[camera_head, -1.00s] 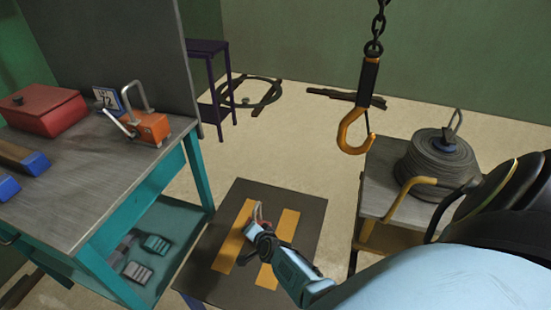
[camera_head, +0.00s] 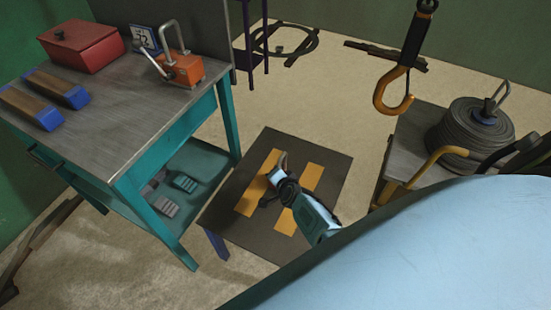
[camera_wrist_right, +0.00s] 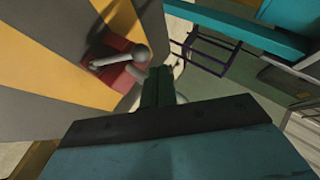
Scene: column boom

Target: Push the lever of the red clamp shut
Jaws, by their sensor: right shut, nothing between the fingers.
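The red clamp sits on a dark, yellow-striped plate (camera_head: 322,165); in the head view it is mostly hidden behind my right gripper (camera_head: 286,188), with its lever (camera_head: 283,161) showing just past the fingers. In the right wrist view the red base of the clamp (camera_wrist_right: 112,75) and its grey lever (camera_wrist_right: 112,60) with a round knob show clearly. My right gripper (camera_wrist_right: 160,78) is shut and empty, its fingertips close beside the knob. I cannot tell whether they touch it. My left gripper is out of view.
An orange clamp (camera_head: 184,70), a red box (camera_head: 82,46) and two blue-ended blocks stand on the teal workbench (camera_head: 130,117) at left. A hook (camera_head: 392,95) hangs from above. A cable coil (camera_head: 472,130) sits on a stand at right.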

